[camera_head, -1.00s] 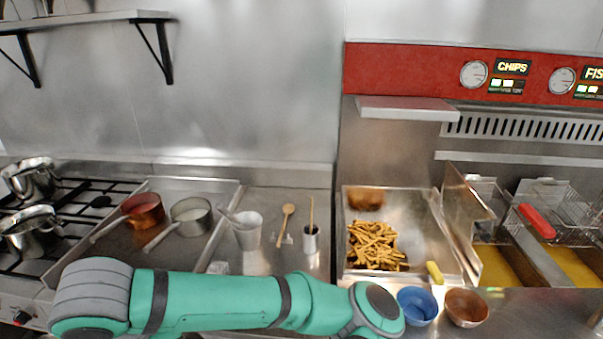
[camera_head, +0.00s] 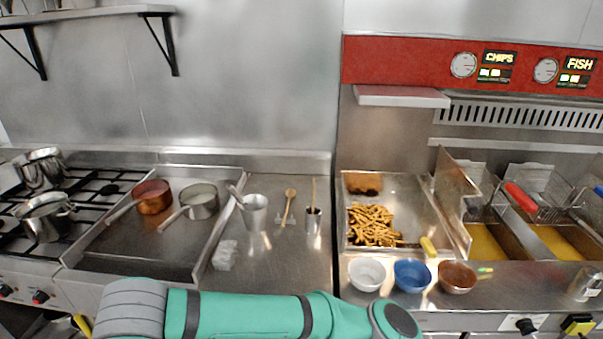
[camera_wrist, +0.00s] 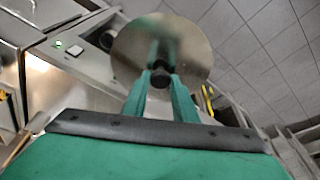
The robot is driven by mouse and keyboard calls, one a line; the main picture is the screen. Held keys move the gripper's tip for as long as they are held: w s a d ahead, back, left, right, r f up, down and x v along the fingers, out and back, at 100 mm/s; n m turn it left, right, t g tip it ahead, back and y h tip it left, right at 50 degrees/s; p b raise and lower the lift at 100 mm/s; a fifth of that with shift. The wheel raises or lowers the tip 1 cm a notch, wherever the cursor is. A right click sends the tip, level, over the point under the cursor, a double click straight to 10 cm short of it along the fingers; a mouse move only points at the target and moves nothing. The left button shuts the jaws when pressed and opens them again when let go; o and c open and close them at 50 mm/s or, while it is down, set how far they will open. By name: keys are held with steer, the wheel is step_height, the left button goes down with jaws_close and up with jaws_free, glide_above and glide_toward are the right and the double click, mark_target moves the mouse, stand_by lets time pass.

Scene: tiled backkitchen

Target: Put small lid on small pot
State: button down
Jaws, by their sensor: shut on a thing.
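In the wrist view my gripper (camera_wrist: 161,80) is shut on the dark knob of a round, shiny metal lid (camera_wrist: 187,38). The lid is held up in the air, with tiled floor behind it. In the head view two steel pots stand on the hob at the left: a front pot (camera_head: 47,222) and a back pot (camera_head: 42,168). I cannot tell which is the small pot. My gripper and the lid are out of the head view, where only my green arm shows along the bottom edge.
A copper pan (camera_head: 152,198) and a steel saucepan (camera_head: 201,203) sit on the plate beside the hob. A metal cup (camera_head: 254,213) and utensils stand on the middle counter. White (camera_head: 367,273), blue (camera_head: 412,275) and brown (camera_head: 457,276) bowls line the front right. A shelf (camera_head: 90,15) hangs upper left.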

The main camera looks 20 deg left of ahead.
steer(key=w+d+f+m, duration=0.3)
steer(key=w+d+f, duration=0.3)
steer(key=d+f, duration=0.4)
steer(key=w+d+f+m+h, duration=0.1)
steer(key=w+d+f+m, duration=0.1)
steer(key=w+d+f, duration=0.5)
steer(key=w+d+f+m+t+h, duration=0.1)
steer(key=w+d+f+m, duration=0.2)
steer(key=d+f, duration=1.1)
steer(key=w+f, duration=0.3)
steer(key=f, duration=0.7)
steer(key=shift+w+d+f+m, duration=0.2)
steer(key=shift+w+m, duration=0.1)
steer(key=shift+w, duration=0.1)
steer(key=shift+a+r, duration=0.1)
steer(key=shift+a, duration=0.05)
steer(key=shift+s, duration=0.15)
